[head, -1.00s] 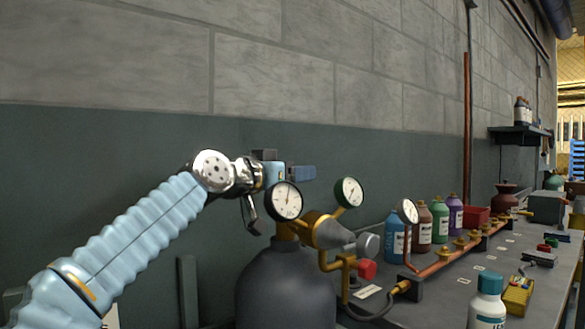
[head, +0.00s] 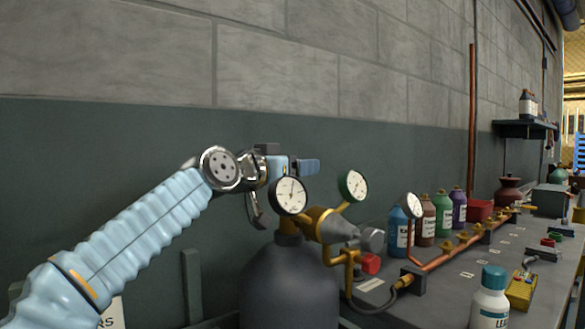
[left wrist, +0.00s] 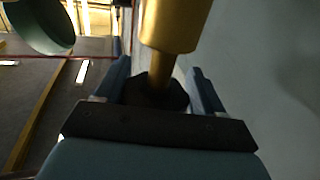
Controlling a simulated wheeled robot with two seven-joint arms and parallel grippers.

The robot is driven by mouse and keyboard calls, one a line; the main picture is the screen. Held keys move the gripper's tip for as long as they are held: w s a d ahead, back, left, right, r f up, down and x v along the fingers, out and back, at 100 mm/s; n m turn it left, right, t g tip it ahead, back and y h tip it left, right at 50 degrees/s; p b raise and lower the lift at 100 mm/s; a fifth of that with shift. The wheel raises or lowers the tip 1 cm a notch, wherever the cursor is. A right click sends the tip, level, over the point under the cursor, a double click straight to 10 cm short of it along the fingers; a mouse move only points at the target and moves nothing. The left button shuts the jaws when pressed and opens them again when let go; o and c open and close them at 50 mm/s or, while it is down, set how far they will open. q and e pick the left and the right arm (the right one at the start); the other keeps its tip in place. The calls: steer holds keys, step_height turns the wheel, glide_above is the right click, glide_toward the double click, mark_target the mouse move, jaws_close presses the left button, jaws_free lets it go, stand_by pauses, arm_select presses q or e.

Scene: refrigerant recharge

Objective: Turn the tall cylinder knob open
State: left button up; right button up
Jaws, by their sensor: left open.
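The tall dark grey cylinder (head: 290,285) stands in the lower middle of the head view, with a brass valve and regulator (head: 318,225) on top. My left gripper (head: 308,167) is above the valve, behind the near white-faced gauge (head: 289,195). In the left wrist view its two blue fingers (left wrist: 160,88) are open on either side of a dark knob (left wrist: 157,92) on a brass stem. I cannot tell whether the fingers touch the knob. The knob is hidden in the head view. My right gripper is not in view.
A green-rimmed gauge (head: 353,186) sits close to the right of my gripper. A workbench (head: 455,285) on the right holds a copper manifold (head: 450,252), several coloured bottles, a white bottle (head: 489,300) and a yellow meter (head: 521,290). The wall is close behind.

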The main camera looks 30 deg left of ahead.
arm_select(q)
steer(key=shift+s+d+f, duration=0.2)
steer(key=shift+s+d, duration=0.1)
steer(key=s, duration=0.1)
steer(key=s+b, duration=0.1)
steer(key=shift+s+a+f+b, duration=0.2)
steer(key=shift+s+b, duration=0.1)
steer(key=shift+s, duration=0.1)
steer(key=s+a+b, duration=0.1)
steer(key=s+a, duration=0.1)
steer(key=s, duration=0.8)
steer(key=shift+s+r+b, duration=0.2)
steer(key=shift+r+b, duration=0.1)
steer(key=shift+r, duration=0.05)
steer(key=w+a+m+g+h, duration=0.1)
steer(key=a+m+g+h, duration=0.1)
steer(key=a+m+h, duration=0.4)
steer(key=shift+n+h, duration=0.4)
steer(key=shift+n, duration=0.3)
steer(key=x, duration=0.5)
steer(key=d+p+x, duration=0.1)
steer(key=x, duration=0.4)
steer(key=p+x, duration=0.1)
steer(key=x, duration=0.3)
steer(key=shift+s+d+f, duration=0.1)
steer(key=shift+d+f, duration=0.1)
steer(key=shift+d, duration=0.25)
